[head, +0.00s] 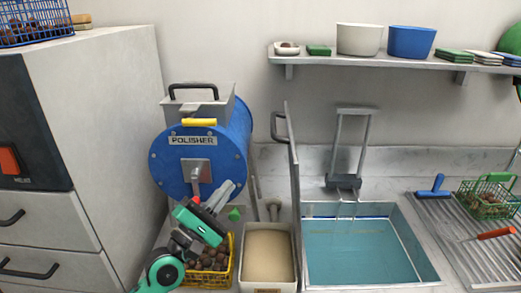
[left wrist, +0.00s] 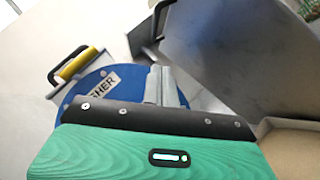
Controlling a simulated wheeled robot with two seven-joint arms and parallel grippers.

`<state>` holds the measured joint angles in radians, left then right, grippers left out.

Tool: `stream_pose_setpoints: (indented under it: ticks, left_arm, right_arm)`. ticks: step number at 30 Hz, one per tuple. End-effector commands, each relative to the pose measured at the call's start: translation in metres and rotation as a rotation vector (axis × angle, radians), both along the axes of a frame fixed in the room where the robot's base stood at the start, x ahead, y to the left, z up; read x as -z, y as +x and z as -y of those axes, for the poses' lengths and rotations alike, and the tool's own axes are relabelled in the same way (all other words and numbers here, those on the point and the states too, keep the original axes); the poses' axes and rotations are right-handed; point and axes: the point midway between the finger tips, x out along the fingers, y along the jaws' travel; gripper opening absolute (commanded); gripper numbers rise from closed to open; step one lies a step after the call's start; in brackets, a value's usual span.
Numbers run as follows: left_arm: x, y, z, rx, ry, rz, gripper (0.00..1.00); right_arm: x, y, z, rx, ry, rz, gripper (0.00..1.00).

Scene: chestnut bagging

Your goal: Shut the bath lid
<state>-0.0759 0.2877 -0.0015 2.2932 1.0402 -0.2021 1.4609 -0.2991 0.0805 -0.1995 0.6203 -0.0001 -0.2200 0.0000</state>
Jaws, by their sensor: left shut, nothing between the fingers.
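The bath (head: 350,252) is a metal basin of blue-green water in the counter, right of centre in the head view. Its grey lid (head: 292,165) stands open and upright at the bath's left edge, seen nearly edge-on. The lid's dark handle (head: 276,127) sticks out to the left near the top. My left gripper (head: 229,188) is in front of the polisher, left of the lid and below its handle, apart from both. Its fingers (left wrist: 162,82) are shut and empty. The lid (left wrist: 235,50) and handle (left wrist: 150,30) also show in the left wrist view.
The blue polisher (head: 205,160) stands behind my left gripper. A yellow basket of chestnuts (head: 232,262) and a bin of tan material (head: 268,255) are below. A metal frame (head: 350,150) rises behind the bath. A shelf (head: 400,60) runs along the wall above.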

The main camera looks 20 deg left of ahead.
Motion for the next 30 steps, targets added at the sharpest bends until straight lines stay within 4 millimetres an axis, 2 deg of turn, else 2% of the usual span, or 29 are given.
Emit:
stream_pose_setpoints:
  ticks: [3,8,21,30]
  left_arm:
    - [-0.01,0.003,-0.004,0.009,-0.054,0.012,0.0]
    - [-0.02,0.017,0.002,0.01,-0.056,0.013,0.0]
    - [-0.061,0.087,0.03,0.01,-0.052,0.011,0.0]
    - [-0.078,0.092,0.053,0.01,-0.051,0.009,0.0]
  right_arm:
    - [-0.002,0.0,-0.001,0.001,0.001,0.0,0.55]
    - [-0.012,-0.001,-0.002,0.001,0.002,0.0,0.55]
    - [-0.049,-0.001,-0.002,0.0,0.002,-0.001,0.55]
    - [-0.067,-0.002,-0.002,0.0,0.002,-0.002,0.55]
